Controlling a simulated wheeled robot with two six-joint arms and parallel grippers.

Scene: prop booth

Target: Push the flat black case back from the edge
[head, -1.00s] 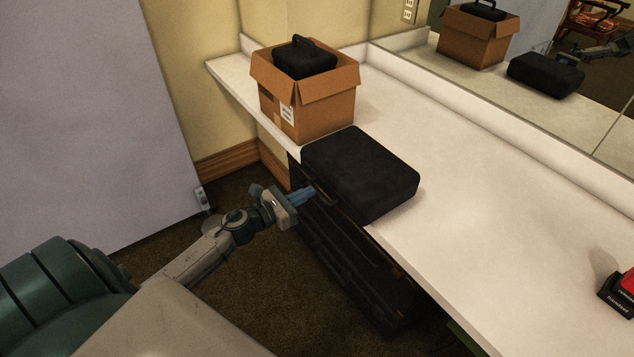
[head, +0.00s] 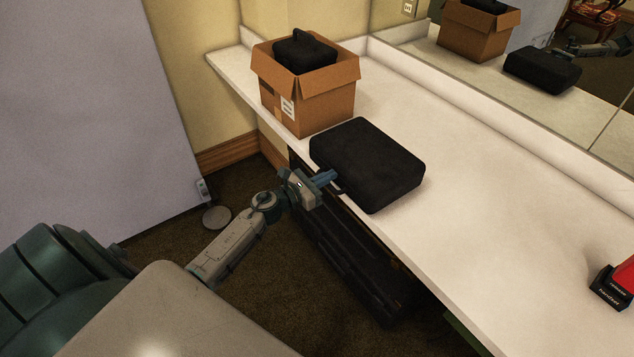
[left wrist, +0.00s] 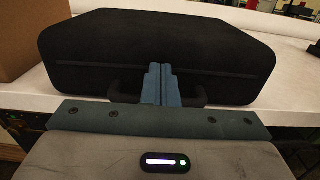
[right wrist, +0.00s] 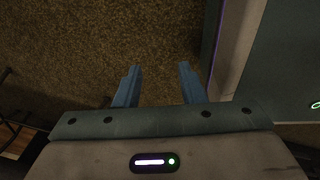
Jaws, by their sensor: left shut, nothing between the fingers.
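The flat black case (head: 368,163) lies flat on the white counter (head: 470,240), with its handle side along the front edge. It also fills the upper middle of the left wrist view (left wrist: 160,50), where its dark handle shows low on the near side. My left gripper (head: 330,177) is shut and empty, its blue fingertips at the case's front side by the handle. In the left wrist view the closed fingers (left wrist: 161,82) overlap the handle and seem to touch the case's side. My right gripper (right wrist: 160,85) is open and empty, above the brown carpet.
A cardboard box (head: 310,95) with a black case (head: 304,52) in it stands behind the flat case, close to its far left corner. A red and black item (head: 613,285) sits at the right. A mirror lines the back. The counter behind the case is clear.

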